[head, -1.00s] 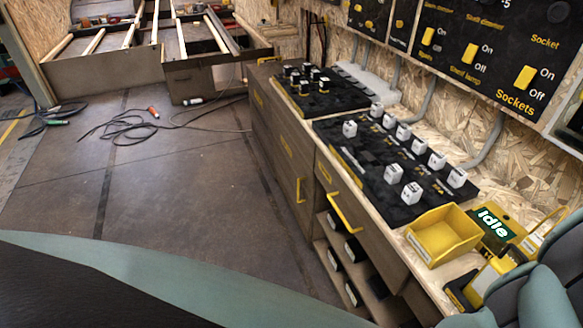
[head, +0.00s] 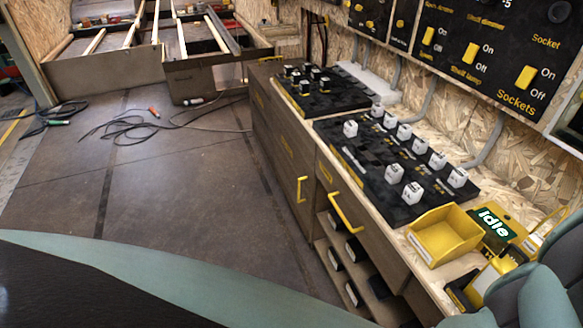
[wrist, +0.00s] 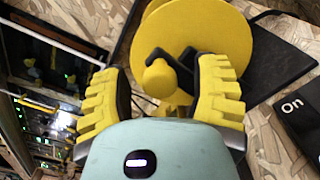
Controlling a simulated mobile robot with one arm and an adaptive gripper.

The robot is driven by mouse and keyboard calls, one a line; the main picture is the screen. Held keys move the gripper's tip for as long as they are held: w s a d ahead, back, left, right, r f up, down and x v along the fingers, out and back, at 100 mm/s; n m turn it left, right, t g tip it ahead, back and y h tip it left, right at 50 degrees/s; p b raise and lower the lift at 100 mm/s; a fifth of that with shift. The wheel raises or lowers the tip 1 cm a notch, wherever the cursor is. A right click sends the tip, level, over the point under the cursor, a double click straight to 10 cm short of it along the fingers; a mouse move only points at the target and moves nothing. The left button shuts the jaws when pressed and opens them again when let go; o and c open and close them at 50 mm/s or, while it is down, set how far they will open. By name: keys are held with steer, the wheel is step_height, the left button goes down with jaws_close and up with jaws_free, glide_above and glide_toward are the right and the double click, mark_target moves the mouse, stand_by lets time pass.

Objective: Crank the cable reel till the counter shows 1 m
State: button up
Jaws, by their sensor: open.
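The cable reel shows in the wrist view as a yellow disc (wrist: 222,38) with a dark crank arm in front of it. A rounded yellow crank knob (wrist: 160,78) sticks out toward the camera. My gripper (wrist: 161,82) is open, with one yellow ribbed finger on each side of the knob. A gap shows between the knob and each finger, so it is not gripped. The counter's number cannot be made out in either view. The reel and my gripper do not show in the head view.
Several white blocks sit on a black panel (head: 360,160). A switch panel (head: 470,45) is on the wall. Cables (head: 130,125) lie on the otherwise open floor.

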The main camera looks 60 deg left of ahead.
steer(key=v, duration=1.2)
